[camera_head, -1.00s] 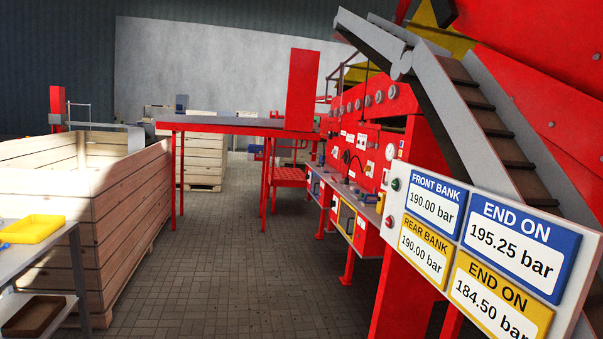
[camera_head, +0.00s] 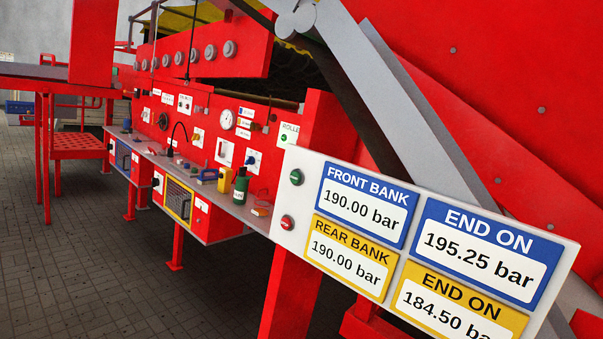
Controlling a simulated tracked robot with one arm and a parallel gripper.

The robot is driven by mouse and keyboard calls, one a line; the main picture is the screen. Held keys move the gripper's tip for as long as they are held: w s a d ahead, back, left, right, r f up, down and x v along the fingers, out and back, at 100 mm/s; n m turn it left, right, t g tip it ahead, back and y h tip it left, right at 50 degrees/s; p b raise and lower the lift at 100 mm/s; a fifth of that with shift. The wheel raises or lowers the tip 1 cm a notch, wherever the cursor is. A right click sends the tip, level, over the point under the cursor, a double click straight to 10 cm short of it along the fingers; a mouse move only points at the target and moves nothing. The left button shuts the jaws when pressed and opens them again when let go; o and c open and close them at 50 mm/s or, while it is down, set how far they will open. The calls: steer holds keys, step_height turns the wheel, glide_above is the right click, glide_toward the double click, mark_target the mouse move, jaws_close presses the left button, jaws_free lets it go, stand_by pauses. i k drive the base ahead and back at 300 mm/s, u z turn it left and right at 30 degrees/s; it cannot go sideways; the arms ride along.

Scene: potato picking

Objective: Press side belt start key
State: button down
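A white control panel (camera_head: 292,210) fills the lower right, tilted in the picture. On its left edge sit a green round key (camera_head: 296,177) and a red round key (camera_head: 287,222) below it. I cannot read any label that says which is the side belt start key. Beside them are pressure displays: front bank (camera_head: 363,203) at 190.00 bar, rear bank (camera_head: 345,257) at 190.00 bar, and two end on displays at 195.25 bar (camera_head: 484,255) and 184.50 bar (camera_head: 452,307). My gripper is not in view.
A red machine (camera_head: 330,130) with a long row of dials and switches runs away to the left. A shelf (camera_head: 208,183) along it holds a green bottle (camera_head: 241,187) and small items. A grey sloping conveyor frame (camera_head: 385,100) crosses above the panel. The tiled floor (camera_head: 75,270) at left is clear.

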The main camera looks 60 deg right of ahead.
mark_target(295, 177)
steer(key=z, duration=0.35)
steer(key=i, duration=0.8)
steer(key=z, duration=0.5)
steer(key=k, duration=0.85)
steer(key=z, duration=0.2)
steer(key=i, duration=0.85)
steer(key=u, duration=0.05)
